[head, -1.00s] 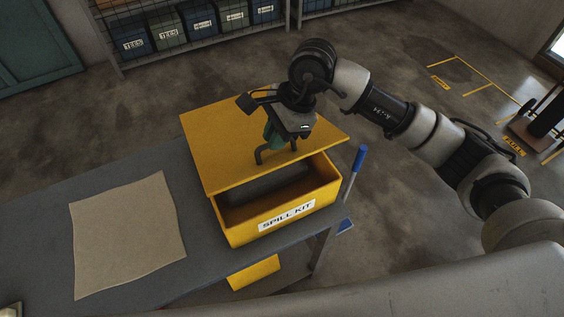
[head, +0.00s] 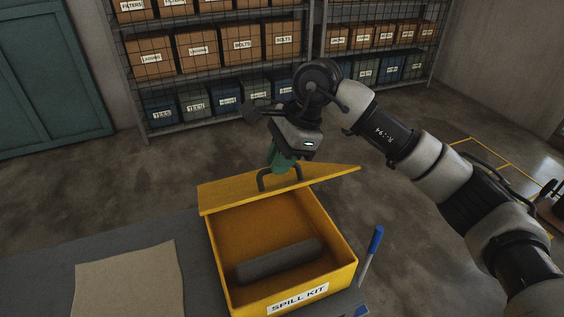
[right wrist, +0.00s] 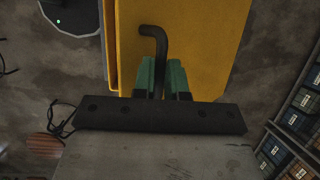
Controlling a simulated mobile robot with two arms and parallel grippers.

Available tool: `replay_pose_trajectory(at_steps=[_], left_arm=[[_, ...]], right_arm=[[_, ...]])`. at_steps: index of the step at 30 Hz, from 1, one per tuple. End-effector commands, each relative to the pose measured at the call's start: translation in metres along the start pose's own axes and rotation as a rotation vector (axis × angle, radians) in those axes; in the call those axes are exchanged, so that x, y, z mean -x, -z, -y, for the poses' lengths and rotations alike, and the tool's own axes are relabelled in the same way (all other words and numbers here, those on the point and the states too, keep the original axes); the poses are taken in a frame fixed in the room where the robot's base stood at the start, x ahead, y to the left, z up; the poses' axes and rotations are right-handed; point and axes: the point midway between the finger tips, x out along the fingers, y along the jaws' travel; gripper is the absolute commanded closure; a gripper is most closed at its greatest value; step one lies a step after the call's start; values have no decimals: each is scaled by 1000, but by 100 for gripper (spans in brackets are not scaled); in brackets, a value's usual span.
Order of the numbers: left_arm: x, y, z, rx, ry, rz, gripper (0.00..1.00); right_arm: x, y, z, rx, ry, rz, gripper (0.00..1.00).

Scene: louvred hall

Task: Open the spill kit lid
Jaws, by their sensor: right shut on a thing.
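The yellow spill kit box (head: 336,238) stands on the grey table with its "SPILL KIT" label facing me. Its yellow lid (head: 228,197) is lifted and tilted above the box's far side, and the box's inside shows. A dark grey roll (head: 280,260) lies in the box. My right gripper (head: 281,170) is shut on the dark lid handle (head: 262,182). In the right wrist view the green fingers (right wrist: 161,77) close around the handle (right wrist: 158,45), with the yellow lid (right wrist: 205,50) behind it. My left gripper is not in view.
A beige sheet (head: 130,285) lies on the grey table (head: 195,250) left of the box. A blue-handled tool (head: 375,242) stands close to the box's right side. Shelves of labelled boxes (head: 240,46) and a teal cabinet (head: 45,85) stand at the back, with open floor before them.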

Motion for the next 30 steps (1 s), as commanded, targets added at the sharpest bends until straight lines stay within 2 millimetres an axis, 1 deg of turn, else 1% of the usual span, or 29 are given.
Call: replay_pose_trajectory(at_steps=[1,2,6,12,17,20,23,30], left_arm=[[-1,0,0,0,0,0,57],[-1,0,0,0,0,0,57],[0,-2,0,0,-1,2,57],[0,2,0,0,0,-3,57],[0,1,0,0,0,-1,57],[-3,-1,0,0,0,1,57],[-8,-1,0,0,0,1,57],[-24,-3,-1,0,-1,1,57]], right_arm=[[-4,3,1,-5,2,-3,100],[-4,3,1,-5,1,-3,83],[-4,2,0,-4,0,-2,62],[-2,1,0,-2,0,-2,62],[-2,1,0,-2,0,-1,62],[2,1,0,-1,1,-2,62],[14,2,0,-1,3,-2,62],[62,2,0,-1,6,-3,62]])
